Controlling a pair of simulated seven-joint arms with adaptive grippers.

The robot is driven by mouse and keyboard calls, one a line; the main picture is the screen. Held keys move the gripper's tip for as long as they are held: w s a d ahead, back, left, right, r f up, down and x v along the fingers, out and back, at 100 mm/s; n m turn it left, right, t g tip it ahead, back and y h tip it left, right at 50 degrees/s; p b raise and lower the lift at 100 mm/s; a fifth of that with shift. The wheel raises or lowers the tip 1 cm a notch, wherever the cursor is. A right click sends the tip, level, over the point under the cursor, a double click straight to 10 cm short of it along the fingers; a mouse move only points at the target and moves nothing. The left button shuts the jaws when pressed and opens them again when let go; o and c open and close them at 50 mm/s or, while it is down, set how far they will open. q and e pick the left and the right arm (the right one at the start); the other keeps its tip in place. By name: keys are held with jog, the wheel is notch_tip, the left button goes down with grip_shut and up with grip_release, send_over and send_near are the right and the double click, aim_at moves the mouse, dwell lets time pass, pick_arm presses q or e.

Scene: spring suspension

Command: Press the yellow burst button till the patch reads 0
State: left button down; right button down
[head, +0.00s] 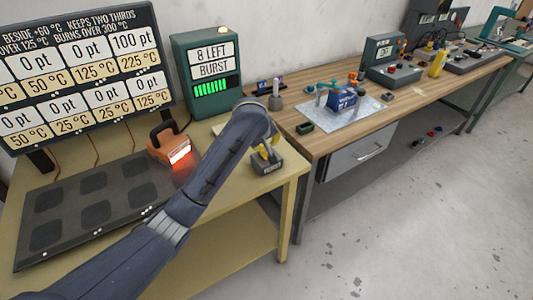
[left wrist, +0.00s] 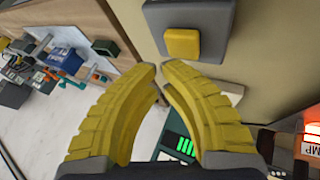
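My left gripper (left wrist: 158,70) shows yellow fingers with their tips nearly together and nothing between them. In the head view it points down at the small dark button box (head: 268,167) on the yellow table. In the left wrist view the yellow square button (left wrist: 183,43) sits on its grey box (left wrist: 214,30), just beyond the fingertips and apart from them in the picture. In the head view the button is not clear among the yellow fingers. The green counter box (head: 208,72) reads "8 LEFT BURST". The black board (head: 75,75) shows 100 pt at 225°C top right and 0 pt in its other cells.
A dark plate (head: 95,205) with several patches lies on the yellow table (head: 225,190). An orange block (head: 172,147) with a black handle and glowing front stands at its far corner. A wooden bench (head: 410,97) with tools adjoins on the right. My right gripper is out of view.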

pick_arm(q)
jog(key=shift+r, duration=2.5)
